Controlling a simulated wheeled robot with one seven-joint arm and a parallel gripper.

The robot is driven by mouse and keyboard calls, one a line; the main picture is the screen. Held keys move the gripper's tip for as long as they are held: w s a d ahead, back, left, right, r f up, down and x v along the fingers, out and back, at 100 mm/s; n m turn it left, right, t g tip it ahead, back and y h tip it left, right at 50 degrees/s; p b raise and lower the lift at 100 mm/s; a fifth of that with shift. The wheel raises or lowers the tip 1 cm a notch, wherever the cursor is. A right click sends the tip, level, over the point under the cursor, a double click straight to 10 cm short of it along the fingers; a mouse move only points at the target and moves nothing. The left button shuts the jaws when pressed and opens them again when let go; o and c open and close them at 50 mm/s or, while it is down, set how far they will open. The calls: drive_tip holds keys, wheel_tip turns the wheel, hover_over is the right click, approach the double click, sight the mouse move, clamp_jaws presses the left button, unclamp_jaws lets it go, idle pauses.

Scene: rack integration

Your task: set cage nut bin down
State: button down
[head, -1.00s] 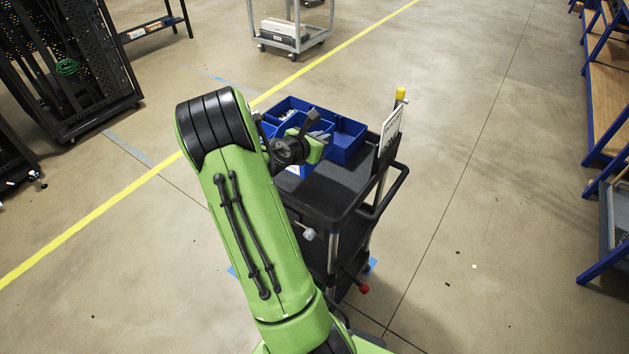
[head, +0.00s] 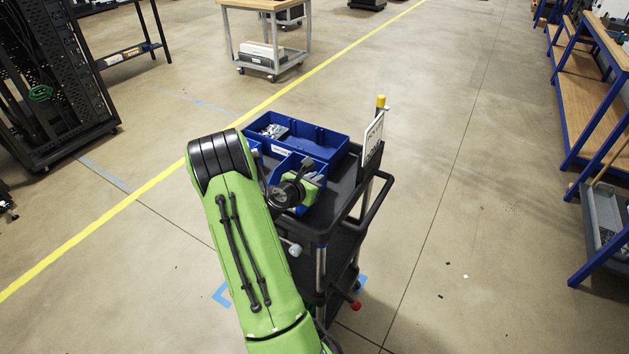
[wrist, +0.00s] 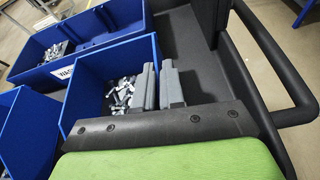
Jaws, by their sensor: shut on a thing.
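The cage nut bin is a blue open bin (wrist: 125,56) with loose silvery metal parts inside, seen in the wrist view. My gripper (wrist: 158,86) is shut on its right wall, one finger inside and one outside. In the head view my gripper (head: 311,174) and the bin (head: 318,192) are over the top of the black cart (head: 340,200), on its near side. The arm's wrist hides part of the bin. I cannot tell whether its bottom touches the cart top.
A large blue tray (head: 325,140) with metal parts lies behind the bin. Another blue bin (wrist: 28,132) stands at its left. Bare cart top (wrist: 188,45) shows at the right, bounded by a handle (head: 370,208) and a sign (head: 373,138).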

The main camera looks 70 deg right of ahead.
drive_tip(key=c, duration=1.6)
unclamp_jaws()
drive_tip(key=shift+f, duration=0.15)
drive_tip(key=o, duration=0.4)
drive_tip(key=shift+c, duration=0.2)
